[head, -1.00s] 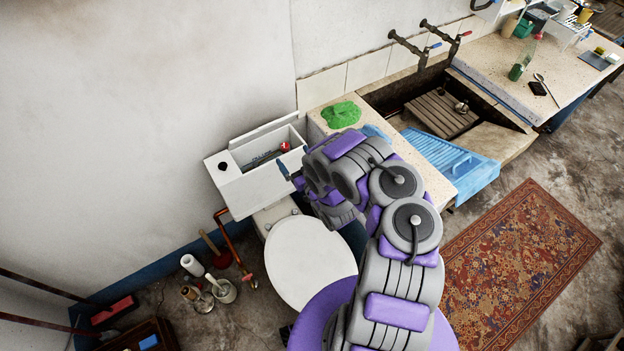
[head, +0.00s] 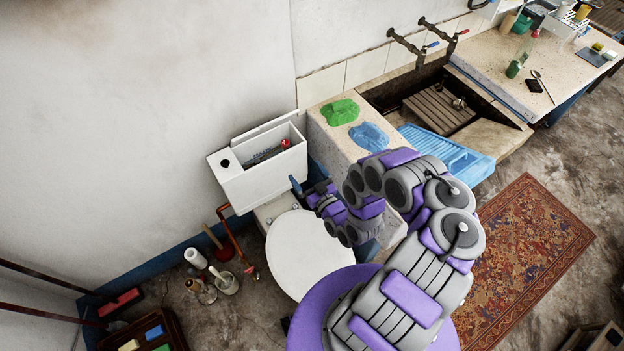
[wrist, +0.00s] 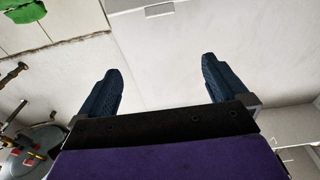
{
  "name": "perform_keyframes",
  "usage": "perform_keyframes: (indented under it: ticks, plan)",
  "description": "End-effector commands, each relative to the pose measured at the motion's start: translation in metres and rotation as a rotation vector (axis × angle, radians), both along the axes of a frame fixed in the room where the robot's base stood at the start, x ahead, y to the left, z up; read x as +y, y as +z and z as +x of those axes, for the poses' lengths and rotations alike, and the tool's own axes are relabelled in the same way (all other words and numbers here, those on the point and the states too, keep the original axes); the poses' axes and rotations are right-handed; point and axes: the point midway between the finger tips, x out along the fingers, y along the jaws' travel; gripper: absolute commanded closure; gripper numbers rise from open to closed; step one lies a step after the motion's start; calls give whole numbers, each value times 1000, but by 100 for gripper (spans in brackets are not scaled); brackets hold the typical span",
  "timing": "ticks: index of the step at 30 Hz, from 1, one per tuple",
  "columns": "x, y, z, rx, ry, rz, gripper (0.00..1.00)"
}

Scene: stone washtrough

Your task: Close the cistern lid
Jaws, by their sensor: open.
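The white cistern (head: 262,184) stands against the wall behind the toilet, its top open and its inner fittings with a red part (head: 285,143) showing. The cistern lid (head: 265,127) appears as a thin white strip raised along the back edge.
The toilet seat (head: 308,252) is below the cistern. A stone ledge with a green cloth (head: 340,112) and a blue cloth (head: 369,136) stands to the right. A copper pipe (head: 237,242) and bottles (head: 226,283) are at lower left.

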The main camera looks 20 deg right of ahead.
Motion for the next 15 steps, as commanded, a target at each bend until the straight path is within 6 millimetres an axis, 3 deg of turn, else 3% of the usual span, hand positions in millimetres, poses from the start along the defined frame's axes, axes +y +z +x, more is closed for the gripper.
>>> perform_keyframes:
  ticks: [6,15]
  plan:
    - [-5,-2,-21,2,-1,-1,0]
    - [-5,-3,-28,0,1,-2,0]
